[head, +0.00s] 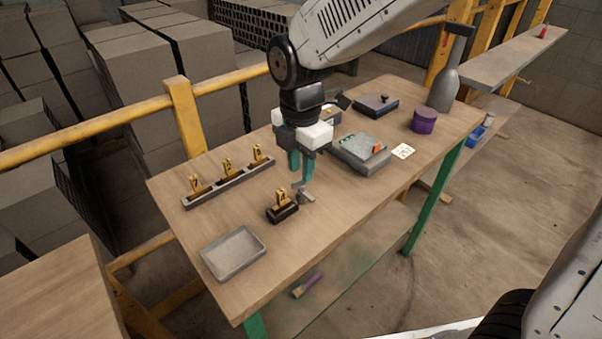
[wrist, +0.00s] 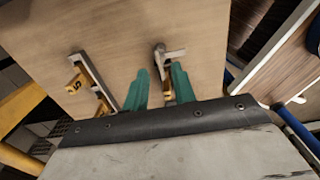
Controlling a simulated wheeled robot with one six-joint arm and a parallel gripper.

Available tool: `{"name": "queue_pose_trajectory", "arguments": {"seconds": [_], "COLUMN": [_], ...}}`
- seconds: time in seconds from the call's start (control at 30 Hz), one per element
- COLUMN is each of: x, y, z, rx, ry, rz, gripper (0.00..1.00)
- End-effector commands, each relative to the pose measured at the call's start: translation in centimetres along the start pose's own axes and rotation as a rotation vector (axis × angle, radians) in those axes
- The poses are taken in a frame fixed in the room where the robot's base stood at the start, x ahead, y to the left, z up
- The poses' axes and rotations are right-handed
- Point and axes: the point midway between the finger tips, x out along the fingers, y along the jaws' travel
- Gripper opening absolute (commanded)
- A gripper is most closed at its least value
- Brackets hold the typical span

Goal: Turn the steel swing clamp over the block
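The block (head: 283,213) is a small dark piece on the bench with a yellow marked part standing upright on it. The steel swing clamp (head: 305,194) stands just beside it, to the right and slightly behind; its arm does not appear to lie over the block. My gripper (head: 301,173) points down with its green fingers just above the clamp. In the wrist view my gripper (wrist: 160,70) has its fingers apart, with the clamp (wrist: 172,53) seen near and beyond the tips. Part of the block's yellow piece shows between the fingers. Contact with the clamp cannot be told.
A long holder (head: 230,184) with three yellow marked pieces lies left of the block. An empty grey tray (head: 234,253) is at the front left. Grey boxes (head: 360,155), a purple tin (head: 424,121) and a grey bottle (head: 443,90) stand toward the right.

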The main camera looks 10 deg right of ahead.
Motion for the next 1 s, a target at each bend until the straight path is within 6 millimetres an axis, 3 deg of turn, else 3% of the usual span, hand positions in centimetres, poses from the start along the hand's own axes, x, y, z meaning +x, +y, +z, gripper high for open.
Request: {"name": "queue_pose_trajectory", "arguments": {"seconds": [0.2,0.53,0.63,1.0], "x": [2.5,2.8,2.8,2.8], "y": [0.0,0.0,0.0,0.0], "z": [0.0,0.0,0.0,0.0], "rx": [0.002,0.002,0.002,0.023], "ry": [0.000,0.000,0.000,0.000], "rz": [-0.001,0.001,0.001,0.001], "gripper": [0.26,0.26,0.00,0.00]}}
